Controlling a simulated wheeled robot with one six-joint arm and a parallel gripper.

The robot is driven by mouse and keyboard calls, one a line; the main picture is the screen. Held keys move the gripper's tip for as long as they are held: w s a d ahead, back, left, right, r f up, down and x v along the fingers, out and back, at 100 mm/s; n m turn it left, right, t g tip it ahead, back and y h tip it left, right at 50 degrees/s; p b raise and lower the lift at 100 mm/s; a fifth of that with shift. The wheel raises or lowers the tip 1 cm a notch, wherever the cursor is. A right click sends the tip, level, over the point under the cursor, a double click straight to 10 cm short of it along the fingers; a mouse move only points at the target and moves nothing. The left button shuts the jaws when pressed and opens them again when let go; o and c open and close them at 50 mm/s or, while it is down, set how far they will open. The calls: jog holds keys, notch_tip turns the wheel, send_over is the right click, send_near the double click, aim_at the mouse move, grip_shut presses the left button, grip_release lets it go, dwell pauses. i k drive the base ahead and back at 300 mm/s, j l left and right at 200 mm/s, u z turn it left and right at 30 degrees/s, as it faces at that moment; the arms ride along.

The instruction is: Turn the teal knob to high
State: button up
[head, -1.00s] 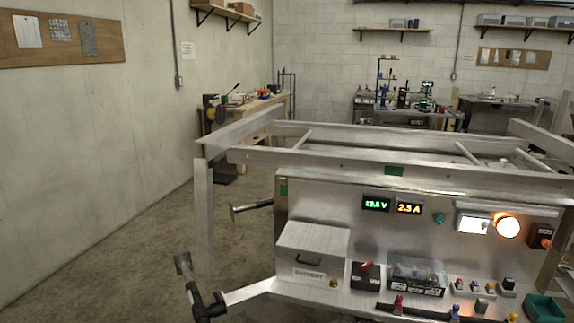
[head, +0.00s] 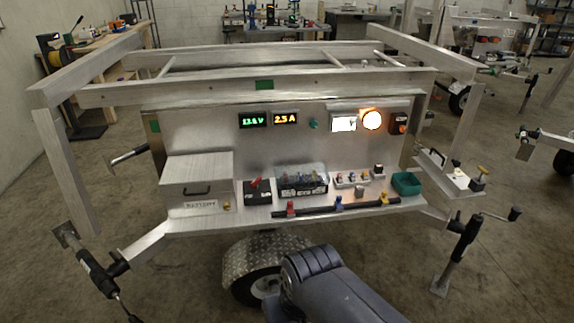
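The small teal knob (head: 313,124) sits on the upright aluminium panel (head: 200,128) of the trailer, just right of the orange 2.5 A display (head: 286,119). It is too small in the head view to tell which way it points. A green voltage display (head: 254,120) is left of the orange one. Part of my dark grey arm rises from the bottom of the head view, in front of the trailer and below its shelf. My gripper cannot be made out.
A lit white meter (head: 343,123), a glowing orange lamp (head: 372,120) and a black switch box (head: 398,123) are right of the knob. The shelf below holds a battery box (head: 196,178), a clear-covered box (head: 302,181) and a teal bin (head: 406,184). Jacks flank the trailer.

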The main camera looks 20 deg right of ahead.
aim_at(313, 124)
jog(key=i+l+z, duration=0.25)
jog(key=i+l, duration=0.15)
jog(key=i+l+z, duration=0.25)
jog(key=i+l, duration=0.15)
jog(key=i, duration=0.05)
